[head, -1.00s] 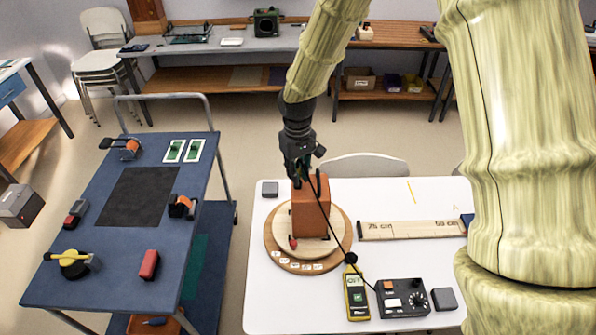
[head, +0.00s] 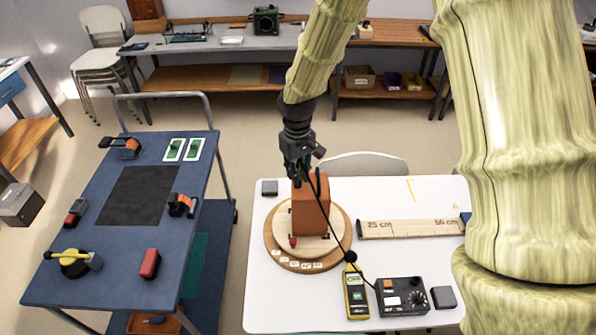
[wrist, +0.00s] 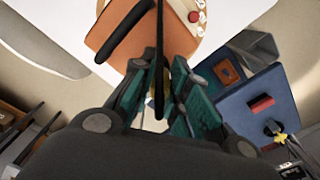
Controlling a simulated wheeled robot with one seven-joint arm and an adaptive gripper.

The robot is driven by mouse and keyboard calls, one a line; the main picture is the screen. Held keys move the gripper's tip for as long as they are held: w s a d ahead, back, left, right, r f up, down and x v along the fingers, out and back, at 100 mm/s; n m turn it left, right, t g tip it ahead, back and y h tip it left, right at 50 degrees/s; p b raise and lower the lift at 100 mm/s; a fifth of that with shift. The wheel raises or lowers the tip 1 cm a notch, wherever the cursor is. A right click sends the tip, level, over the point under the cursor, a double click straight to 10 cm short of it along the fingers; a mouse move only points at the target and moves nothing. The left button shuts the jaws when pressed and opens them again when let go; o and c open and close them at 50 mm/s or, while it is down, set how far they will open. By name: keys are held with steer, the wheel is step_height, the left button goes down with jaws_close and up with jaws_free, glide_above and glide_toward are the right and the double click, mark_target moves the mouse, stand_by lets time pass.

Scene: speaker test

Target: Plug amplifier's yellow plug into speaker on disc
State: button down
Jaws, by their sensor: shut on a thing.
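The speaker (head: 308,210) is an orange-brown box with a black handle, standing on a round wooden disc (head: 340,252). It also shows at the top of the wrist view (wrist: 112,38). The amplifier (head: 404,301) is a black box with knobs at the front of the white table. A dark cable (head: 329,222) runs from it past the speaker up to my gripper (head: 298,178). My gripper is just above and behind the speaker's top.
A yellow meter (head: 356,295) stands between disc and amplifier, with a black ball on the cable close by. A wooden ruler board (head: 410,229) lies right of the disc. Small grey blocks (head: 443,297) lie on the table. A blue cart (head: 120,262) stands left across a gap.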

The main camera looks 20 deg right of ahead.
steer(key=shift+f, duration=0.35)
stand_by(0.4)
steer(key=c, duration=1.3)
jaws_free()
